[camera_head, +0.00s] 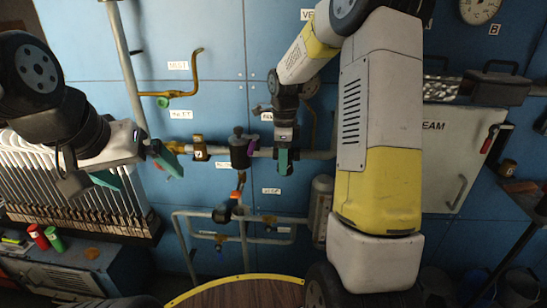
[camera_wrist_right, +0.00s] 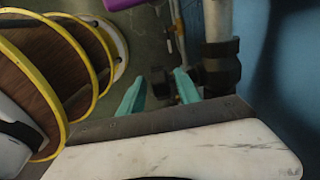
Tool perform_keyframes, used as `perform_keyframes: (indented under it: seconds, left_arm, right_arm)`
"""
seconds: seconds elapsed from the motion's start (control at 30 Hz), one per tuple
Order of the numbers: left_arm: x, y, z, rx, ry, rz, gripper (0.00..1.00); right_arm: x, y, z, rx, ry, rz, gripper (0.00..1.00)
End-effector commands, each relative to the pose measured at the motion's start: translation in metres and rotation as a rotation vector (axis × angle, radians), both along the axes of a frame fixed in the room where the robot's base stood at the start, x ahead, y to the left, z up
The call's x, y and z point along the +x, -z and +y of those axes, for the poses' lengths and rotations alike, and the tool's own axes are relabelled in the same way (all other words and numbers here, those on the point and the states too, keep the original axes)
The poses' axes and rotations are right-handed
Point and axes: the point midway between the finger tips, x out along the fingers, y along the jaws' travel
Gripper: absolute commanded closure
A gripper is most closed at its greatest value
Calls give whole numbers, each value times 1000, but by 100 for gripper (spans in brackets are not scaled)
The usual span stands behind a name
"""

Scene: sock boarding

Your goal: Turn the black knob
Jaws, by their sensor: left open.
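Which black part is the task's knob is not clear. My left gripper (camera_head: 140,174) is open and empty at the left, before the wall and the grey rack.
Yellow curved pipe (camera_head: 180,94) and brass valve (camera_head: 199,147) are on the wall. Lower pipes carry an orange-handled valve (camera_head: 238,194). A round yellow-rimmed wooden top (camera_head: 235,290) is at the bottom. A steam cabinet (camera_head: 447,155) stands at the right. Red and green cans (camera_head: 54,240) are lower left.

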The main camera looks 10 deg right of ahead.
Motion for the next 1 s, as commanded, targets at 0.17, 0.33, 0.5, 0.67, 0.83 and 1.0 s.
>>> perform_keyframes:
  seconds: [0.17,0.33,0.5,0.67,0.83,1.0]
  left_arm:
    - [0,0,0,0,0,0,0]
    - [0,0,0,0,0,0,0]
    - [0,0,0,0,0,0,0]
    - [0,0,0,0,0,0,0]
    - [0,0,0,0,0,0,0]
    - [0,0,0,0,0,0,0]
  right_arm:
    - [-1,11,0,0,-2,1,60]
    - [0,11,0,0,-2,0,60]
    - [0,11,0,0,-1,0,82]
    - [0,10,0,0,-1,-1,100]
    - [0,10,0,4,-1,-2,100]
    - [0,10,-2,35,2,-12,100]
